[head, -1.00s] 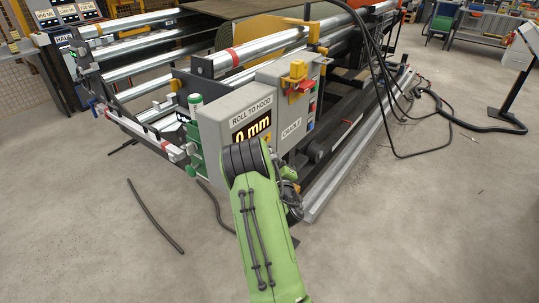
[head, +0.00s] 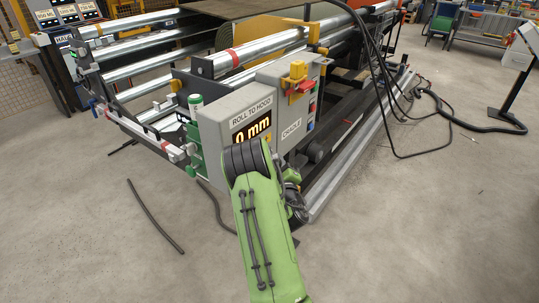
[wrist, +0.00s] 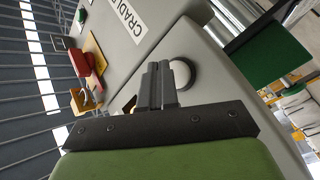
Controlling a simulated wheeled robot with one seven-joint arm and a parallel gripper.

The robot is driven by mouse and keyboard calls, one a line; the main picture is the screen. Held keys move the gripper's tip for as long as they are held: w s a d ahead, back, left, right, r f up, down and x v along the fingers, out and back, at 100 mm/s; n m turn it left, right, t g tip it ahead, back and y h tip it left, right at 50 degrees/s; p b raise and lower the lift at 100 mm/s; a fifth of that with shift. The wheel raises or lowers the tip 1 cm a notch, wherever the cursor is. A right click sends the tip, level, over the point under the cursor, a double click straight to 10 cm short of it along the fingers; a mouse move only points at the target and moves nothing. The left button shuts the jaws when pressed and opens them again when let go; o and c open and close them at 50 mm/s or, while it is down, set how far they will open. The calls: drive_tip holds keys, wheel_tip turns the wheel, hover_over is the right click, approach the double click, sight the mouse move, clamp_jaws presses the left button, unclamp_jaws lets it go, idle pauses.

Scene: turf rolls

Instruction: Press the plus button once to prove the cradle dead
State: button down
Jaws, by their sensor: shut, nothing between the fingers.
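The cradle's control box (head: 283,105) stands at the end of the roller frame, with a CRADLE label on its front. A red switch (head: 300,88) with a yellow piece (head: 297,70) on it sits on its upper part, and small coloured buttons (head: 311,108) show on its right side. My gripper (wrist: 160,68) is shut and empty in the wrist view, its fingertips close to a pale round part (wrist: 183,73) that they partly cover. I cannot tell if they touch, and no plus mark is readable. My arm hides the gripper in the head view.
Black cables (head: 385,80) hang at the right. A dark hose (head: 155,218) lies on the floor. The concrete floor in front is mostly clear.

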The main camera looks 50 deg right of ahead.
drive_tip(key=shift+s+d+p, duration=0.2)
drive_tip(key=shift+s+p, duration=0.15)
drive_tip(key=shift+s, duration=2.15)
